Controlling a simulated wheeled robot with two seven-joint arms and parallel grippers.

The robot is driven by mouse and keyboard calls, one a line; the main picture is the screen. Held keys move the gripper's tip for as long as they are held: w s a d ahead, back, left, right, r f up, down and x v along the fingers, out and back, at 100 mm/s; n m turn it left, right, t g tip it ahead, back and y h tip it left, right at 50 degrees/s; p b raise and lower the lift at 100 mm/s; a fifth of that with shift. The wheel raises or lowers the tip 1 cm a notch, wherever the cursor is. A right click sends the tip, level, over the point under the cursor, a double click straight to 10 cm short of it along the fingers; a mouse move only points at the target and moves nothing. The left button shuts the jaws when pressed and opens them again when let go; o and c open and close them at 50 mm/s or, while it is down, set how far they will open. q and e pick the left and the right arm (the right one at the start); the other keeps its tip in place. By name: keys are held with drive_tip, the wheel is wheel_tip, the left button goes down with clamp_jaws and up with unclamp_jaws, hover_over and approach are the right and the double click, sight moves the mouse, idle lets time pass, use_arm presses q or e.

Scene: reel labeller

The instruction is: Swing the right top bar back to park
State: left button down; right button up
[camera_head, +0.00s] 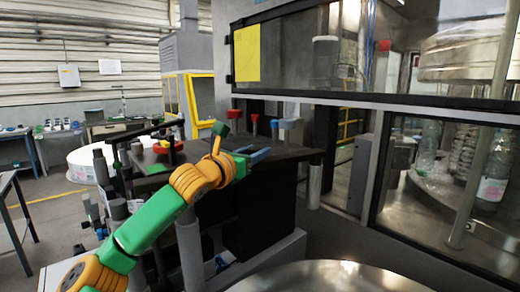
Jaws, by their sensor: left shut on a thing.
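My left arm, green and orange, comes in from the lower left. My left gripper (258,155), with blue fingers, is at the dark machine top in the middle. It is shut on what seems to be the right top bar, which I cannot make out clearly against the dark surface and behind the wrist. A black bar (150,131) on posts shows to the left of the gripper, above a red and yellow part (170,146). My right gripper is not in view.
The dark machine top (290,153) has red and blue knobs (288,124) behind my gripper. A glazed cabinet (450,180) with bottles stands at right. A round metal plate (330,278) is in front. A white drum (90,165) is at left.

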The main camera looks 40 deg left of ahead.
use_arm(q)
drive_tip(key=shift+a, duration=0.1)
idle(0.4)
drive_tip(key=c, duration=0.6)
unclamp_jaws()
drive_tip(key=shift+c, duration=0.2)
drive_tip(key=shift+o, duration=1)
drive_tip(key=shift+a, duration=0.15)
